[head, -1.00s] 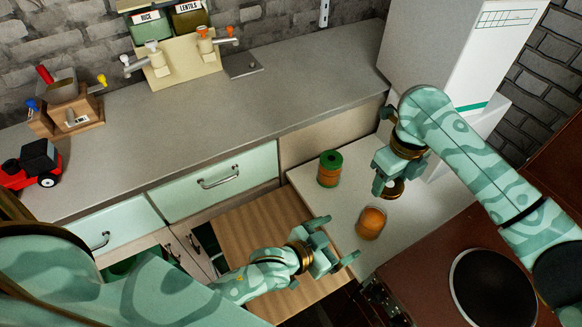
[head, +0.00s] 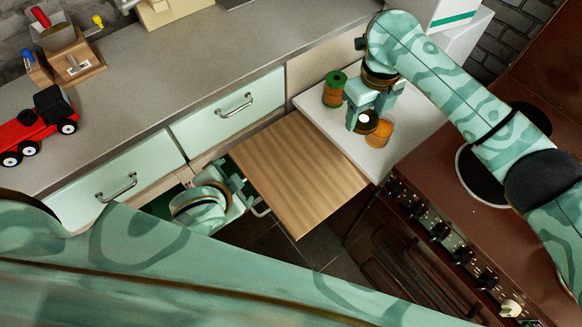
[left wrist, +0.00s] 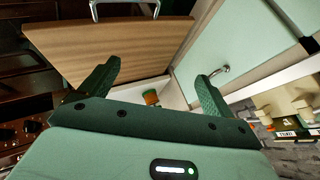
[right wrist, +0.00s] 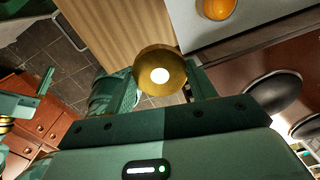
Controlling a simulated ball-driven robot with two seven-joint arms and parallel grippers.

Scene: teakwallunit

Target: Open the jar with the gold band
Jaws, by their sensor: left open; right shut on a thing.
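My right gripper (head: 369,120) is shut on a round gold lid (right wrist: 160,66) with a pale spot in its middle. It holds the lid up, in front of the orange jar (head: 381,133) in the head view. That jar stands on the white counter and shows no lid; its round orange top also appears in the right wrist view (right wrist: 217,8). A second jar with a green top (head: 333,90) stands to its left, and shows small in the left wrist view (left wrist: 151,97). My left gripper (head: 236,186) is open and empty, beside the left edge of the wooden board.
The wooden board (head: 290,175) juts out below the white counter (head: 410,125). Mint drawers (head: 228,110) with metal handles lie left of it. A brown stove (head: 440,185) stands at right. A red toy truck (head: 35,128) sits on the grey worktop (head: 150,100).

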